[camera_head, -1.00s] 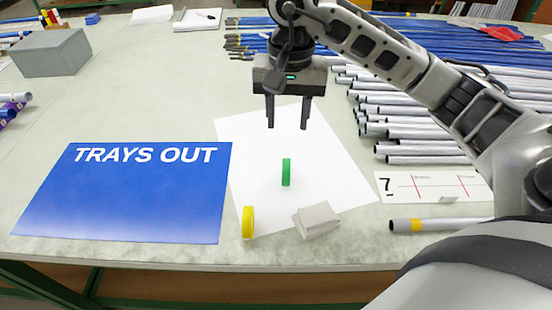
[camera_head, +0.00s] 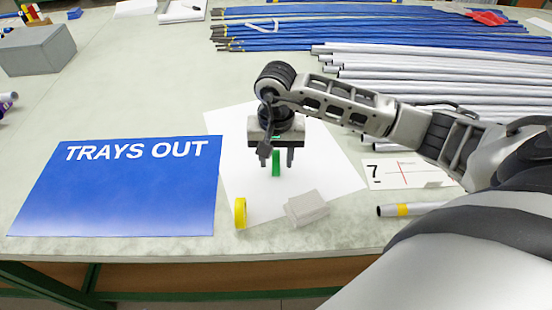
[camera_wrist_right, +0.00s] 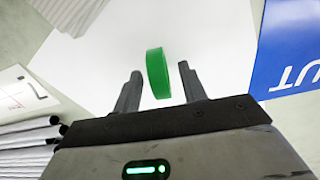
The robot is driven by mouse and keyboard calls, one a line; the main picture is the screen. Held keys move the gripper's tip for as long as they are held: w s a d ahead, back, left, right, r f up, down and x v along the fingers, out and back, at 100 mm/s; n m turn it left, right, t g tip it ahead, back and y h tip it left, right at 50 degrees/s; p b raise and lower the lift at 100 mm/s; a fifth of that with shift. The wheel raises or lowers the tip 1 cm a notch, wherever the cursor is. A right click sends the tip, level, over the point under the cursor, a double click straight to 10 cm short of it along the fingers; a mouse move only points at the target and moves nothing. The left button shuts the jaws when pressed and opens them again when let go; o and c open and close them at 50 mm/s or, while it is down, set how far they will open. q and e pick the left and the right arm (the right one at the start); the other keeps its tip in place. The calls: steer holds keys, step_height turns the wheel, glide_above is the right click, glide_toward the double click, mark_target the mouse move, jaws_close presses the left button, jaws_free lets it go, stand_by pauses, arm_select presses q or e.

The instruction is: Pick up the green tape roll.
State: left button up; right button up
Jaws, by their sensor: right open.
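The green tape roll (camera_head: 276,164) stands on edge on a white paper sheet (camera_head: 236,130). It also shows in the right wrist view (camera_wrist_right: 158,73), where it sits between the two fingers near their tips, with a gap on each side. My right gripper (camera_head: 277,163) is open and points down over the roll, one finger to each side of it. In the right wrist view the right gripper (camera_wrist_right: 160,88) holds nothing. The upper part of the roll is partly hidden by the gripper in the head view. My left gripper is not in view.
A yellow tape roll (camera_head: 240,212) and a light grey block (camera_head: 307,208) stand near the table's front edge. A blue "TRAYS OUT" mat (camera_head: 120,190) lies to the left. Several grey rods (camera_head: 430,70) and blue rods (camera_head: 380,25) lie behind and right. A grey box (camera_head: 37,50) stands far left.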

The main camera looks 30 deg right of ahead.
steer(key=shift+f, duration=0.7)
jaws_close()
steer(key=shift+r, duration=0.1)
